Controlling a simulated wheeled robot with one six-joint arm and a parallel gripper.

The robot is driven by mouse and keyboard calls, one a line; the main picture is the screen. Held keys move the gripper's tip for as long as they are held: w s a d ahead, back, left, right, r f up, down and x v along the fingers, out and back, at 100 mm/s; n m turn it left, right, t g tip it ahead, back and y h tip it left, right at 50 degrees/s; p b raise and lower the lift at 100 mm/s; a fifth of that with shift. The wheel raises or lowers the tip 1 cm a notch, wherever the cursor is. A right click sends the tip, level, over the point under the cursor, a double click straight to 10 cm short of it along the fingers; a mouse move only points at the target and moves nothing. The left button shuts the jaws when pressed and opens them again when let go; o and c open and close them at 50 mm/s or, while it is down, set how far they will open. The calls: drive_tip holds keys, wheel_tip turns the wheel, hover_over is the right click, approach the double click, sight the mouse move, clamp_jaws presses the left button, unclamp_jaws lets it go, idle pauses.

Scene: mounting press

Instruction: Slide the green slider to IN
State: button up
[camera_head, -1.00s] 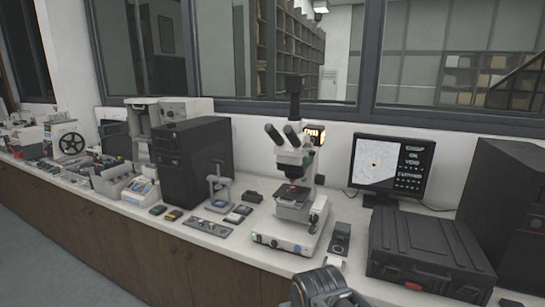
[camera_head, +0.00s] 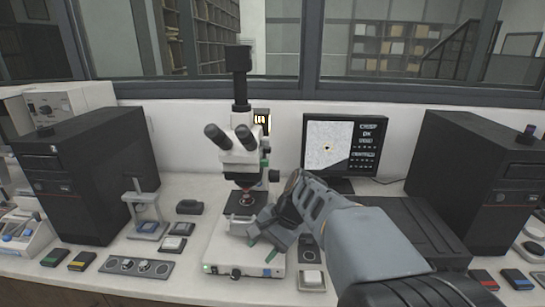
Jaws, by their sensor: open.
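The microscope (camera_head: 240,150) stands on a white base (camera_head: 225,258) in the middle of the bench. A small green piece, which looks like the green slider (camera_head: 264,164), shows at the right side of its head, under the eyepieces. Its IN marking is too small to read. My gripper (camera_head: 262,249) is open and empty, low in front of the stage, over the right part of the base and below the green piece, apart from it. Small green bits show at its fingertips. My arm reaches in from the lower right and hides part of the stage and the stand.
A lit monitor (camera_head: 340,145) stands behind my arm. A black case (camera_head: 425,225) lies to the right, partly hidden by my arm. Black computer towers stand at the left (camera_head: 95,170) and right (camera_head: 490,180). Small devices and a grey panel (camera_head: 138,266) lie left of the base.

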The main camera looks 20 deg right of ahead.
drive_tip(key=w+d+r+m+t+y+p, duration=0.1)
drive_tip(key=w+d+r+m+t+y, duration=0.1)
drive_tip(key=w+d+r+m+y, duration=0.4)
drive_tip(key=m+t+y+p, duration=0.1)
drive_tip(key=m+t+y, duration=0.35)
drive_tip(key=m, duration=0.25)
approach(265, 163)
drive_tip(key=p+x, duration=0.2)
drive_tip(key=x, duration=0.6)
drive_tip(key=shift+w+t+h, duration=0.35)
drive_tip(key=shift+w, duration=0.1)
clamp_jaws()
